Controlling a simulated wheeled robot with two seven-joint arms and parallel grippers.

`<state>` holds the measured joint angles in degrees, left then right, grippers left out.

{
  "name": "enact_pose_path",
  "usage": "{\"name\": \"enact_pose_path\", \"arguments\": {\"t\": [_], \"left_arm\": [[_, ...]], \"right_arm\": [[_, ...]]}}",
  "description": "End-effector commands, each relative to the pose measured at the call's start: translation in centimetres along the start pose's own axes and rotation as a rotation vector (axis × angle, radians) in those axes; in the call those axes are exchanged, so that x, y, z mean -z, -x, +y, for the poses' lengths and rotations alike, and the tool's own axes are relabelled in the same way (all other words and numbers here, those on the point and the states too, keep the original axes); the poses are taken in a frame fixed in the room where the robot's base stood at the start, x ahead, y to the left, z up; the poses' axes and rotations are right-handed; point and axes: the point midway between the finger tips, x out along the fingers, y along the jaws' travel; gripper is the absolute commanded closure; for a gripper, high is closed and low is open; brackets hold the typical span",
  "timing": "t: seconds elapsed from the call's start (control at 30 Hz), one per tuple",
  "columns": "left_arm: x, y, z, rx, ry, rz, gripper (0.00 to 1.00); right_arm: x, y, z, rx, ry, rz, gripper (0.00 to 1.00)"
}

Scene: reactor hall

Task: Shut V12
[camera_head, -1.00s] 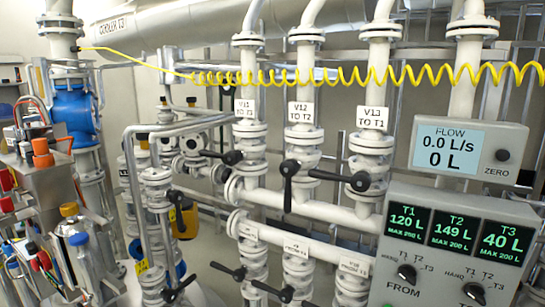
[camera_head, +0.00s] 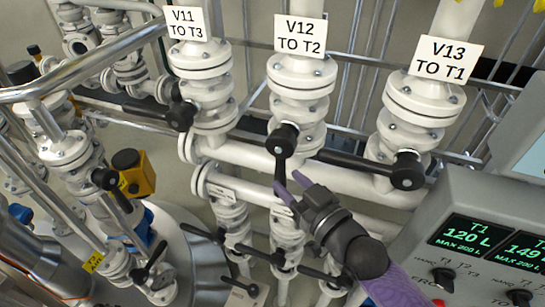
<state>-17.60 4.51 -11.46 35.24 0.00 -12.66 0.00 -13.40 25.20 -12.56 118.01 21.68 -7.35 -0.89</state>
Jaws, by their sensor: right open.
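Valve V12 is the middle white flanged valve (camera_head: 299,104), under the label "V12 TO T2" (camera_head: 300,34). Its black handle (camera_head: 281,160) points down, in line with its upright pipe. My right gripper (camera_head: 290,183), with purple fingers, comes up from the lower right. It is open, with its fingertips close to the lower end of the V12 handle. I cannot tell whether they touch it or how far the handle sits between them. My left gripper is not in view.
V11 (camera_head: 205,90) stands to the left and V13 (camera_head: 416,110) to the right; their black handles lie sideways, pointing left. A horizontal white pipe (camera_head: 240,155) runs below. More valves with black handles sit lower down. A grey control panel (camera_head: 450,200) is at the lower right.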

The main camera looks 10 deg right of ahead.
Motion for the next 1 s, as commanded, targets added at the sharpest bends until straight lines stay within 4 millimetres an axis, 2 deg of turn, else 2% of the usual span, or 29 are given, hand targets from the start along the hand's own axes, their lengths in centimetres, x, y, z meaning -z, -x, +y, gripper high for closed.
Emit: {"name": "enact_pose_path", "arguments": {"t": [0.1,0.3,0.63,0.67,0.87,1.0], "left_arm": [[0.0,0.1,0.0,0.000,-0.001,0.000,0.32],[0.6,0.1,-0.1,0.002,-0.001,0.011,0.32],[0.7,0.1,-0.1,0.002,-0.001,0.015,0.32],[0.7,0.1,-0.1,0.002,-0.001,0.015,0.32],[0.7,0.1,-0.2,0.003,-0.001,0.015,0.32],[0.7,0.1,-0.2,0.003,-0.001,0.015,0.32]], "right_arm": [[0.1,-2.3,0.1,-0.001,-0.001,0.003,0.52],[0.0,-4.6,0.0,-0.001,0.000,-0.001,0.52],[-0.1,-5.1,0.0,0.000,0.000,-0.002,0.52],[-0.1,-5.1,0.0,0.000,0.000,-0.002,0.56],[-0.1,-5.1,0.0,-0.001,0.000,-0.001,0.99],[-0.1,-5.1,0.0,-0.001,0.000,-0.001,1.00]]}}
